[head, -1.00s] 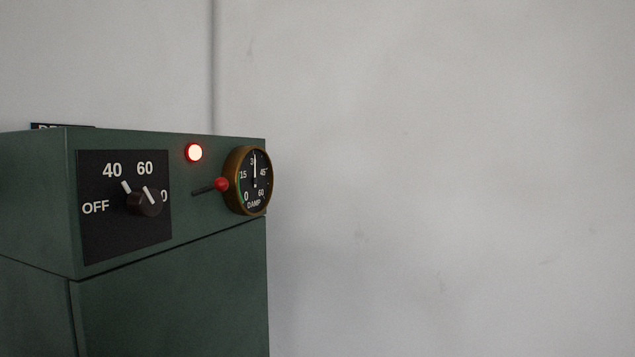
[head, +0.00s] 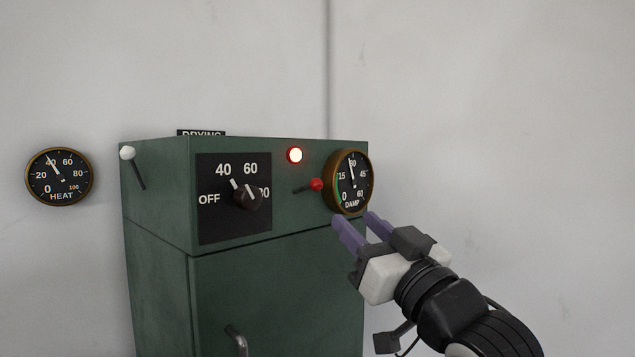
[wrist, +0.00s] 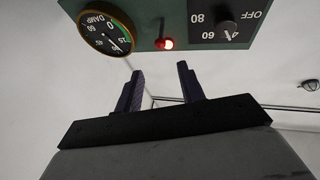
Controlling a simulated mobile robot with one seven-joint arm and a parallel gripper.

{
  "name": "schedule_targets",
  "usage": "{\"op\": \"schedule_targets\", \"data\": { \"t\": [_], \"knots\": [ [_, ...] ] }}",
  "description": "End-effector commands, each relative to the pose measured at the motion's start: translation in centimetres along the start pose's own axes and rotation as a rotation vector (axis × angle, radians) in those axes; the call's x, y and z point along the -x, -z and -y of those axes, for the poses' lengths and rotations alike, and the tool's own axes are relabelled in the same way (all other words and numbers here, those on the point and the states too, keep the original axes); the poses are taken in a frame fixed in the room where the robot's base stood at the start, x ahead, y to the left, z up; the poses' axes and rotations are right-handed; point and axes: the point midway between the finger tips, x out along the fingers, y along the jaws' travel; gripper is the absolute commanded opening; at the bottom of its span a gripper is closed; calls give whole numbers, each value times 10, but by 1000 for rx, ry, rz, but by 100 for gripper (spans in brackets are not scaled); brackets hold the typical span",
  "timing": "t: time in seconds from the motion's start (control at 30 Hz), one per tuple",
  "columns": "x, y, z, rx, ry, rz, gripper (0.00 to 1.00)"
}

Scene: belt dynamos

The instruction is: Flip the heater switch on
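No switch is labelled heater. A red-knobbed lever (head: 316,184) is on the green cabinet's front, between the dial and the damp gauge; its stem runs down-left. It also shows in the wrist view (wrist: 166,43). A white-knobbed lever (head: 128,153) is on the cabinet's left side, its stem slanting down. My gripper (head: 352,217) is open and empty, below the damp gauge in the head view. In the wrist view its fingers (wrist: 160,68) point toward the red knob, apart from it.
The green cabinet (head: 290,300) has a door handle (head: 236,340) low down. A red lamp (head: 295,155) is lit. The brass damp gauge (head: 349,181) protrudes near my fingers. A heat gauge (head: 59,177) on the wall reads about 40. The right side is bare wall.

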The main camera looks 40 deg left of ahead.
Motion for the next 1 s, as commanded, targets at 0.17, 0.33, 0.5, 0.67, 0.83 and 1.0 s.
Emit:
{"op": "schedule_targets", "data": {
  "t": [0.17,0.33,0.5,0.67,0.83,1.0],
  "knots": [
    [-32,3,2,-2,4,2,39],
    [-70,4,2,-2,4,1,39],
    [-103,3,2,-1,3,0,39],
    [-123,2,1,0,2,-1,39],
    [-132,0,1,1,1,-1,39],
    [-132,0,1,2,1,-2,39]
  ]
}}
